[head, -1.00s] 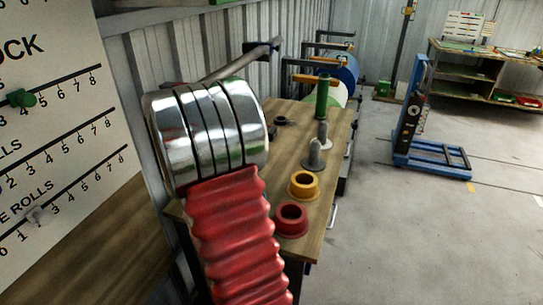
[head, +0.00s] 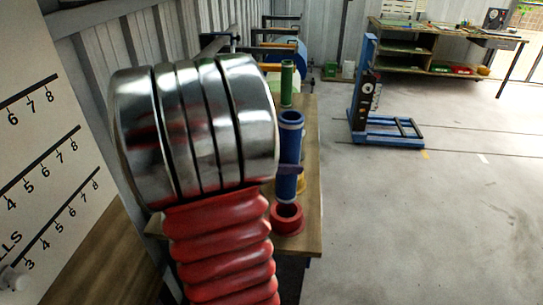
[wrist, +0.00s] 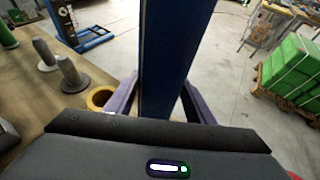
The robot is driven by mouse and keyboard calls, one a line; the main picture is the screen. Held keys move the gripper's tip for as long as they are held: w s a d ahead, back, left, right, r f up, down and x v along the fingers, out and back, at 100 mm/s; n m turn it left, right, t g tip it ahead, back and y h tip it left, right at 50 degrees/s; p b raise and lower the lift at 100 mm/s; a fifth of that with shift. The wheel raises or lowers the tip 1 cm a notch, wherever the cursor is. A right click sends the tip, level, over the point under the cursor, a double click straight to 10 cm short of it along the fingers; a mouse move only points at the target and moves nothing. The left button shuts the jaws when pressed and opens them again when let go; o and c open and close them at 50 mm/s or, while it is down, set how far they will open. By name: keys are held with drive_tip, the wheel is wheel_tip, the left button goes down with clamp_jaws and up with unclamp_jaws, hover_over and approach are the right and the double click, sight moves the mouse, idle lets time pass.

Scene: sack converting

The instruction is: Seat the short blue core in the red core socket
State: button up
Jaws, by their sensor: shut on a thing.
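The blue core (head: 289,145) stands roughly upright in my gripper (head: 288,169), whose dark purple fingers are shut on it around its middle. In the head view its lower end overlaps the back rim of the red core socket (head: 287,219); I cannot tell whether it is above or behind the socket. In the wrist view the blue core (wrist: 172,60) rises between my gripper's two fingers (wrist: 160,106), and its lower end is hidden. I cannot make out the red socket in the wrist view.
A yellow socket (wrist: 100,97) and grey posts (wrist: 72,75) stand on the wooden bench (head: 312,200). A green core (head: 287,84) stands farther back. A blue lift stand (head: 368,110) is on the open floor at right. Green sacks (wrist: 292,72) sit on a pallet.

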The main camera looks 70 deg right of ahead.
sight(285, 192)
drive_tip(key=shift+s+d+r, duration=0.2)
drive_tip(key=shift+r, duration=0.25)
drive_tip(key=shift+w, duration=0.15)
drive_tip(key=shift+f, duration=2.85)
drive_tip(key=shift+f, duration=3.5)
idle(0.5)
drive_tip(key=o, duration=1.6)
drive_tip(key=shift+c, duration=0.2)
